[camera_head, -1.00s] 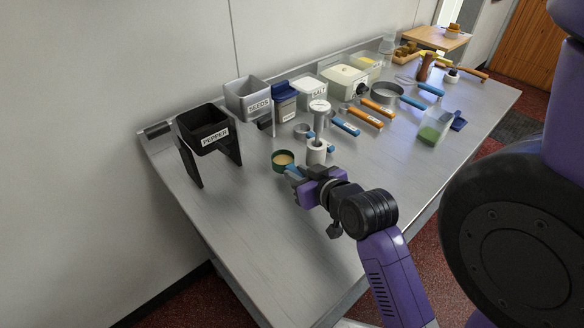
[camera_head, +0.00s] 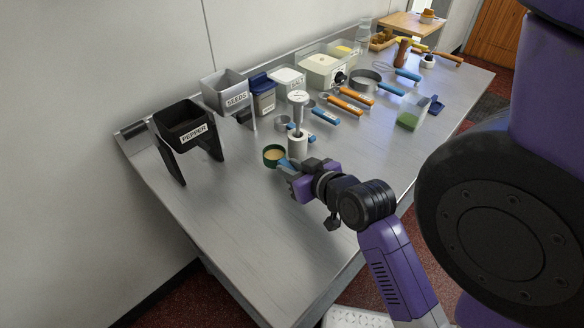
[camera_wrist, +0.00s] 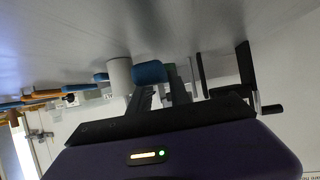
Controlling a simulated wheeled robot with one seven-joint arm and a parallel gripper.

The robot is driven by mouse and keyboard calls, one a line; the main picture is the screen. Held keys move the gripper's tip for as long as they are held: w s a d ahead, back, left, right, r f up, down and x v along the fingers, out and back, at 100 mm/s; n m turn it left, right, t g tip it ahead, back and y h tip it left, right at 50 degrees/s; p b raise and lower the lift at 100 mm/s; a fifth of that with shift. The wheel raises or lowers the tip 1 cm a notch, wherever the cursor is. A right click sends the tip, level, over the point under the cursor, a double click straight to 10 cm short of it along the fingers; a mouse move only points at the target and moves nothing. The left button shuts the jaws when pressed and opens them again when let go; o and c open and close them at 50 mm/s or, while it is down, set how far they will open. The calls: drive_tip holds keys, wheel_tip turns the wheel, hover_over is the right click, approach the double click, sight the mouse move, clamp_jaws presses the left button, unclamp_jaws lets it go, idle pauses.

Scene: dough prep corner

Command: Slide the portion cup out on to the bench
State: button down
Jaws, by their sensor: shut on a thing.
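The portion cup (camera_head: 273,156) is a small round green cup with tan contents, seen in the head view on the steel bench (camera_head: 235,215). A blue handle (camera_head: 286,164) extends from it towards my gripper (camera_head: 291,171). My gripper is shut on this blue handle, at the near right side of the cup. The blue handle end (camera_wrist: 149,72) shows large between the fingers in the wrist view. The fingers hide part of the cup there, with only a bit of dark green showing. Whether the cup touches the bench is hard to tell.
A white cylinder stand (camera_head: 298,146) is close behind the gripper. The black pepper bin (camera_head: 185,120) stands on legs to the left, with the grey seeds bin (camera_head: 225,90) behind. Measuring scoops (camera_head: 347,104) lie farther right. The bench's near left part is clear.

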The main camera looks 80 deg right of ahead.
drive_tip(key=shift+w+d, duration=0.1)
drive_tip(key=c, duration=1.1)
unclamp_jaws()
drive_tip(key=p+v, duration=0.4)
drive_tip(key=v, duration=0.2)
drive_tip(key=shift+s+a+r, duration=0.2)
drive_tip(key=shift+s+r, duration=0.05)
drive_tip(key=shift+s+a+r+p, duration=0.15)
drive_tip(key=shift+s+a+p, duration=0.2)
drive_tip(key=shift+s+p, duration=0.1)
